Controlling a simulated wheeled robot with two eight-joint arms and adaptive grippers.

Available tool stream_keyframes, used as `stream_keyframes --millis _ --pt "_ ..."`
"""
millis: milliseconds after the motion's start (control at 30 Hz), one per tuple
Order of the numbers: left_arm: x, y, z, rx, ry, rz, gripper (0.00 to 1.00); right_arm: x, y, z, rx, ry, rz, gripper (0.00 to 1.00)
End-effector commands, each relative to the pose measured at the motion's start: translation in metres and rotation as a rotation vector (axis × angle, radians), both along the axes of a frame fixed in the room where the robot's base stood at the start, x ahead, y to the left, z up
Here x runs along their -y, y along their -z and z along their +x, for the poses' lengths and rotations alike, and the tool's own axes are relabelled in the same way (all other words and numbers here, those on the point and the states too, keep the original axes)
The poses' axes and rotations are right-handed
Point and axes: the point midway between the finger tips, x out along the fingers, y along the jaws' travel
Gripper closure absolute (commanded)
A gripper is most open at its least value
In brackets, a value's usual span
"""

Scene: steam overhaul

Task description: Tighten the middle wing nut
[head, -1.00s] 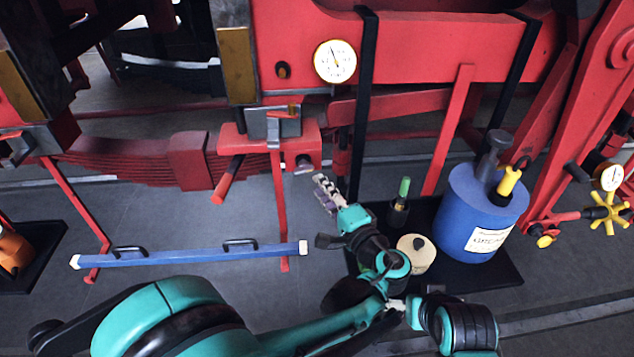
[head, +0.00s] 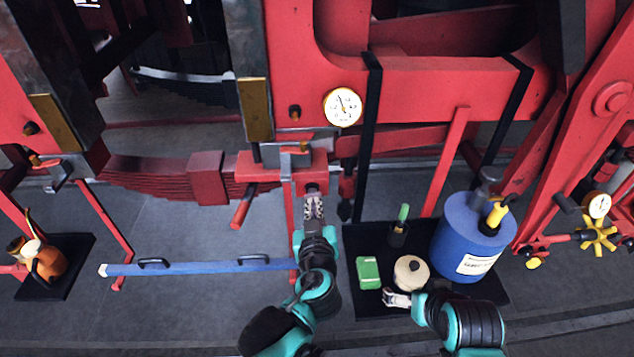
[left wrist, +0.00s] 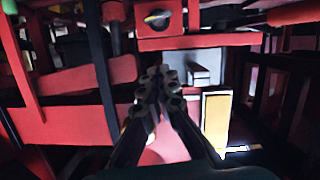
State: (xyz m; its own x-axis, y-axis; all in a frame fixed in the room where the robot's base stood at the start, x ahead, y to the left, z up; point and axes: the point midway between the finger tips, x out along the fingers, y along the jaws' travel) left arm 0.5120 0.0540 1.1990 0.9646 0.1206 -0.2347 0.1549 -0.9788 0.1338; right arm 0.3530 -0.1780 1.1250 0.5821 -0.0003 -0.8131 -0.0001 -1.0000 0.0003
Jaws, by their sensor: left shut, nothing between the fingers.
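My left gripper (head: 314,203) is shut and empty, its fingertips pointing up just below a dark round fitting (head: 312,187) on the red block (head: 262,168) under the spring hanger. I cannot tell whether they touch. In the left wrist view the closed fingers (left wrist: 160,80) point up toward red frame parts, with a small yellowish-grey piece in a dark round fitting (left wrist: 157,18) above them. No wing nut can be made out with certainty; the picture is small and blurred. My right gripper (head: 388,297) is beside the beige round tin (head: 411,271), its opening unclear.
A black mat (head: 350,238) holds a green block (head: 368,272), a green-topped bottle (head: 399,226) and a blue canister (head: 462,235). A blue bar (head: 205,267) lies left of my left arm. A gauge (head: 342,107) and red frame stand above.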

Motion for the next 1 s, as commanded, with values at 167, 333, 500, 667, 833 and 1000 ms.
stream_keyframes --millis 167,333,500,667,833,1000 --pt "-0.001 -0.001 0.002 0.008 -0.001 -0.088 1.00 0.000 -0.002 0.000 0.000 0.000 0.000 0.00" --pt "-0.005 0.007 0.028 0.008 -0.004 -0.085 1.00 0.000 0.006 0.000 0.000 0.000 0.000 0.00" --pt "-0.008 0.016 0.064 0.008 -0.004 -0.084 1.00 0.000 0.015 0.000 0.000 0.000 0.000 0.00" --pt "-0.012 0.023 0.096 0.008 -0.003 -0.082 1.00 0.000 0.021 0.000 0.000 0.000 0.000 0.00" --pt "-0.005 0.049 0.095 0.008 0.000 -0.082 1.00 0.000 0.031 0.000 0.000 0.000 0.000 0.00" --pt "-0.002 0.059 0.095 0.008 0.000 -0.083 1.00 0.000 0.034 0.000 0.000 0.000 0.000 0.00"
